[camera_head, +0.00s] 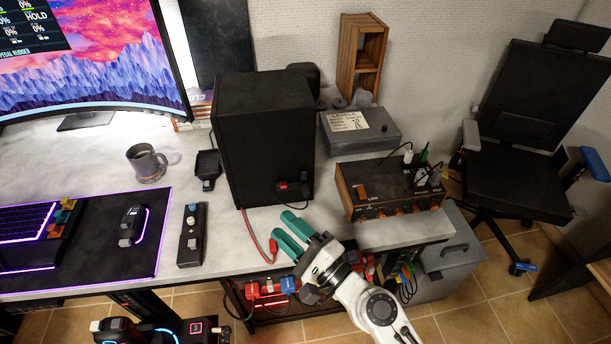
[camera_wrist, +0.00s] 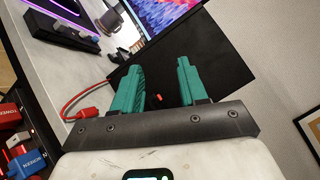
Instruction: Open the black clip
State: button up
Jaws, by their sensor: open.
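In the wrist view, the open fingers (camera_wrist: 160,68) point toward the dark speaker box (camera_wrist: 215,58). A small red bit shows between the fingers near their base, and the terminal is not clear there.
An amplifier (camera_head: 388,187) with plugs and a grey box (camera_head: 361,130) stand to the right. A mug (camera_head: 147,163) and a black controller (camera_head: 192,234) are to the left. Red and blue connectors (camera_head: 268,288) lie below.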

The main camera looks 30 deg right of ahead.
jog(key=w+d+m+t+h, duration=0.2)
jog(key=w+d+m+h, duration=0.15)
jog(key=m+h, duration=0.5)
jog(key=m+g+h, duration=0.4)
jog(key=m, duration=0.8)
send_near(304, 173)
jog(key=p+x, duration=0.2)
jog(key=x, duration=0.6)
jog(key=shift+d, duration=0.1)
grip_shut()
